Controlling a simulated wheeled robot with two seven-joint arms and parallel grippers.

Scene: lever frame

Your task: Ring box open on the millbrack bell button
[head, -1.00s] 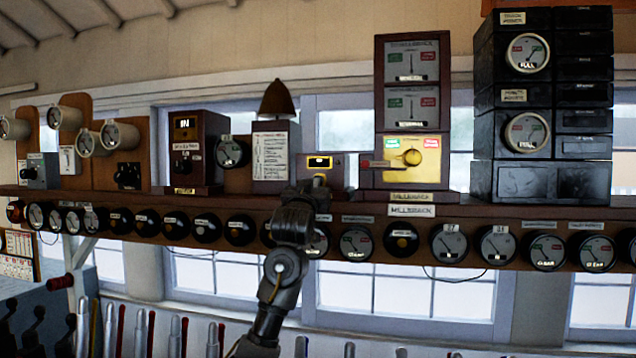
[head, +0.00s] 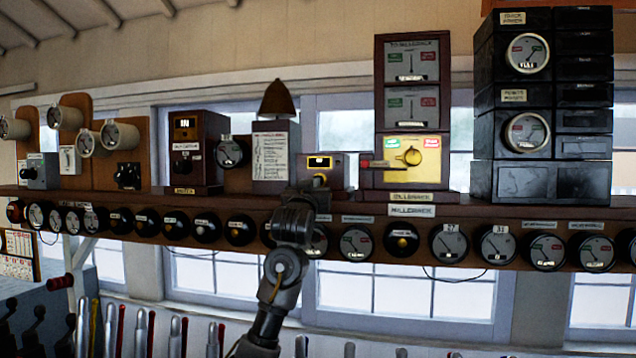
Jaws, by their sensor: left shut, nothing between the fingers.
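The tall wooden Millbrack instrument (head: 410,92) stands on the shelf right of centre, with two grey dials above a yellow panel. A small wooden box (head: 338,164) with a lit window stands just left of it. A yellow, brass-like part (head: 320,180) shows low on its front. My left gripper (head: 318,189) is shut and empty, right at the front of this box. It hides the box's lower part. I cannot tell whether the fingertips touch the part. Below the Millbrack nameplate (head: 410,211) is a round black fitting with a brass centre (head: 402,240). My right gripper is not in view.
The shelf edge (head: 480,213) carries a row of round dials and knobs. A black stack of instruments (head: 543,105) stands at right. A white card (head: 270,157) and a wooden instrument (head: 197,150) stand left of my gripper. Levers (head: 213,340) rise below.

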